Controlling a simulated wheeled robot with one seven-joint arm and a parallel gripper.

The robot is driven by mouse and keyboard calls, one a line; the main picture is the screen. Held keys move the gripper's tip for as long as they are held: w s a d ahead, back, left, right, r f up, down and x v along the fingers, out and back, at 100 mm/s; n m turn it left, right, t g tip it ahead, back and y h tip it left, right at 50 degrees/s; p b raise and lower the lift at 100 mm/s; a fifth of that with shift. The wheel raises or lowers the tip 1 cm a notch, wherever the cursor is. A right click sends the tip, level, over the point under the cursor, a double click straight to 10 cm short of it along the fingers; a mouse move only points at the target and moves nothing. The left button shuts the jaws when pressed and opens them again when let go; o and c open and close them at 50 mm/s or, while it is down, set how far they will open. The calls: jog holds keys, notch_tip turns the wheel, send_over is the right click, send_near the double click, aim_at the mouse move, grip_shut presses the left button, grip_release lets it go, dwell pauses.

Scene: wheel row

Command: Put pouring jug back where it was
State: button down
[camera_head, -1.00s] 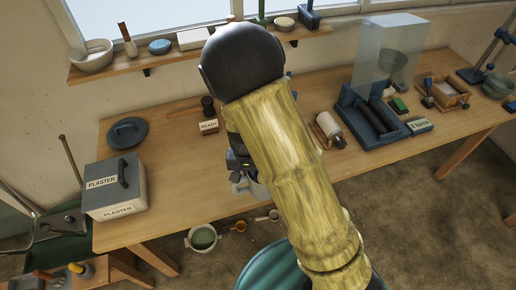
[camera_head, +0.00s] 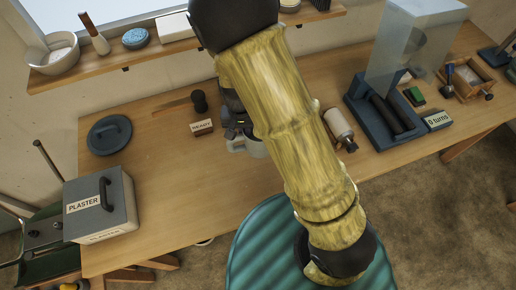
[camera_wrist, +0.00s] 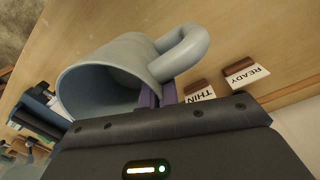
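The pouring jug (camera_wrist: 115,75) is pale grey-blue with a loop handle. In the wrist view its open mouth faces down and left. The purple fingertips of my gripper (camera_wrist: 160,95) close on its rim wall beside the handle. In the head view the jug (camera_head: 255,149) shows partly below my gripper (camera_head: 238,130), over the middle of the table; my arm hides the rest. I cannot tell whether its base touches the table. The READY card (camera_head: 202,127) stands left of the jug; the THIN card (camera_wrist: 199,93) shows in the wrist view.
A grey PLASTER box (camera_head: 100,210) and a round dark lid (camera_head: 109,135) are on the left. The tabletop between lid and jug is mostly clear.

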jog(key=shift+w, duration=0.35)
jog(key=shift+s, duration=0.2)
jog(key=shift+f, duration=2.9)
jog(key=shift+f+p, duration=0.45)
jog(key=shift+f, duration=1.65)
